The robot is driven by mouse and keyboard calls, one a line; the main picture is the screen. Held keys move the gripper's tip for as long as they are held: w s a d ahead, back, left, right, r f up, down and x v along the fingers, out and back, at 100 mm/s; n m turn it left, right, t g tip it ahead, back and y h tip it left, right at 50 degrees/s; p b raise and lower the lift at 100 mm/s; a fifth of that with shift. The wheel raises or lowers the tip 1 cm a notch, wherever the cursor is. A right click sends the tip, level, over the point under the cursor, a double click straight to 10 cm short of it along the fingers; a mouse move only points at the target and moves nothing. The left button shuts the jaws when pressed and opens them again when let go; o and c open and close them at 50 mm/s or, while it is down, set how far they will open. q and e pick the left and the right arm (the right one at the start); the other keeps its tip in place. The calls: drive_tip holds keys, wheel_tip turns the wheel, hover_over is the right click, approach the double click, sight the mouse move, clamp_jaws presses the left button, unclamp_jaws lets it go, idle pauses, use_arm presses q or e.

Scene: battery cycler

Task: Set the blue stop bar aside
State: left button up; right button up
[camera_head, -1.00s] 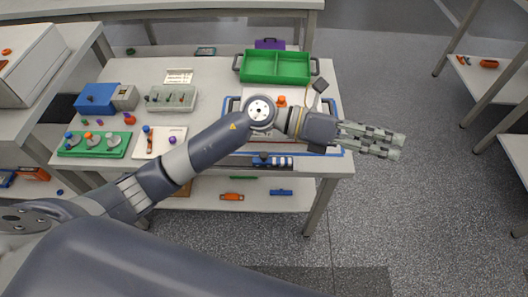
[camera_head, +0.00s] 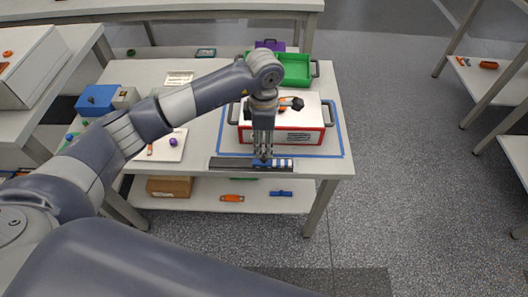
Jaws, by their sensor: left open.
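My left gripper (camera_head: 263,156) points down over the front edge of the table, in front of a red-and-white box. Its jaws are open, and the two fingers look close together from this angle. Just below the fingertips a dark rail (camera_head: 228,163) lies along the front edge, with a blue part (camera_head: 268,165) and pale pieces at its right end. The fingers partly cover the blue part; I cannot tell whether they touch it or whether it is the stop bar. A small blue piece (camera_head: 281,194) lies on the lower shelf. My right gripper is out of view.
The red-and-white box (camera_head: 299,137) with dark handles stands inside a blue outline (camera_head: 345,140) on the table. A green tray (camera_head: 297,70) is behind it. A blue block (camera_head: 97,98) and a white plate (camera_head: 168,148) are at left. My arm crosses the table's left half.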

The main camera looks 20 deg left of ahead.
sight(264, 156)
use_arm(q)
wheel_tip(264, 156, down, 6)
drive_tip(key=shift+f+p, duration=0.2)
drive_tip(key=shift+p, duration=0.2)
drive_tip(key=shift+c, duration=0.2)
clamp_jaws()
